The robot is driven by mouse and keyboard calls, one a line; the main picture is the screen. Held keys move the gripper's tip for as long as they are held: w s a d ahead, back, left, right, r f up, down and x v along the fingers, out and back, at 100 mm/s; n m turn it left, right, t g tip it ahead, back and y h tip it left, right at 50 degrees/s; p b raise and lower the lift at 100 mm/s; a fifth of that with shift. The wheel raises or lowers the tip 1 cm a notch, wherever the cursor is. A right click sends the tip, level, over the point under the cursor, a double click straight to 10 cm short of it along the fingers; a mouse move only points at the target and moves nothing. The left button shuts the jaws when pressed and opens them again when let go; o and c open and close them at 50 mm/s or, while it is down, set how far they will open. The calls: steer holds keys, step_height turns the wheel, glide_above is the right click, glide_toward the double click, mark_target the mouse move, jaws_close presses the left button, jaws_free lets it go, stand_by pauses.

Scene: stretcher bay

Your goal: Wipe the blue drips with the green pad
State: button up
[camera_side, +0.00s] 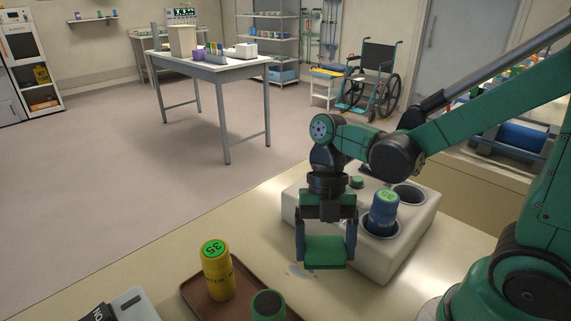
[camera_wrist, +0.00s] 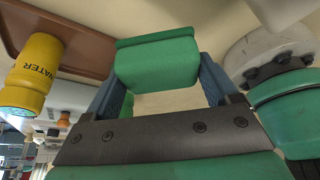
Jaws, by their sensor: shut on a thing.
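The green pad (camera_side: 325,251) is a block held between the fingers of my gripper (camera_side: 326,232), just above the counter. In the wrist view the pad (camera_wrist: 157,60) sits between the two blue fingers of my gripper (camera_wrist: 157,75). A faint bluish drip mark (camera_side: 298,271) lies on the counter just below and left of the pad in the side view. I cannot tell whether the pad touches the counter. The pad and gripper may hide more drips.
A white holder block (camera_side: 398,262) with round wells stands right behind my gripper, a blue bottle (camera_side: 383,212) in one well. A brown tray (camera_side: 247,281) at the left front bears a yellow bottle (camera_side: 216,272) and a green-topped one (camera_side: 268,304). Counter (camera_side: 190,238) behind the tray is clear.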

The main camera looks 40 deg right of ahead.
mark_target(319, 295)
steer(key=shift+w+f, duration=0.1)
steer(key=shift+f, duration=3.5)
steer(key=shift+w+r, duration=0.15)
steer(key=shift+w, duration=3.15)
steer(key=shift+s+r, duration=0.1)
steer(key=shift+s, duration=0.8)
steer(key=shift+s+f, duration=0.25)
steer(key=shift+s, duration=0.1)
steer(key=shift+s+r, duration=0.2)
steer(key=shift+s, duration=1.3)
steer(key=shift+s+f, duration=0.3)
steer(key=shift+s, duration=0.25)
steer(key=shift+w+a, duration=0.1)
steer(key=shift+w, duration=3.2)
steer(key=shift+s, duration=3.3)
step_height(319, 295, up, 3)
steer(key=shift+s+f, duration=0.15)
steer(key=shift+f, duration=0.05)
steer(key=shift+r, duration=2.75)
